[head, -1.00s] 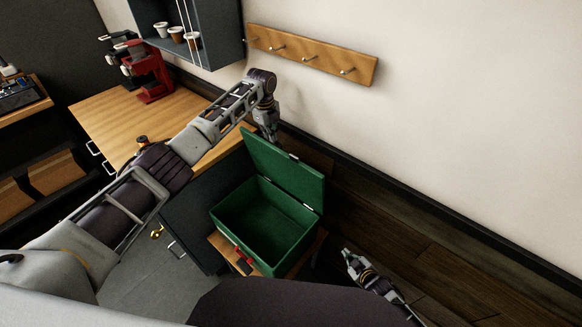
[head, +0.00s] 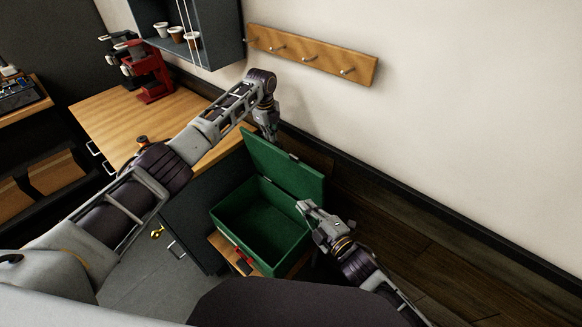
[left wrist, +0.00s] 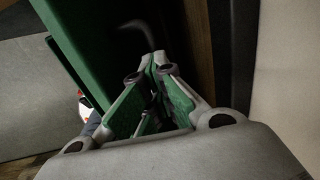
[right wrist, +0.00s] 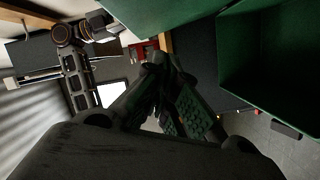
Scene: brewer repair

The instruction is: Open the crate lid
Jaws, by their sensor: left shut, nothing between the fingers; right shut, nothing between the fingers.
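The green crate (head: 228,222) stands with its lid (head: 290,170) raised, tilted up along the wall side. The crate looks empty inside. My left gripper (head: 272,138) points down beside the lid's far upper corner, shut and empty; in the left wrist view its fingers (left wrist: 151,70) meet close to a green panel (left wrist: 75,40). My right gripper (head: 306,207) is at the crate's right end, near the lid's lower right corner, shut and empty. The right wrist view shows its closed fingertips (right wrist: 155,65) with green panels (right wrist: 165,12) around; contact cannot be told.
The crate sits on a small wooden stand (head: 222,243) with a red latch (head: 243,258) at its front. A wooden counter (head: 120,125) holds a red brewer (head: 152,80). A peg rail (head: 310,55) is on the wall. Dark floor (head: 400,240) is free at right.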

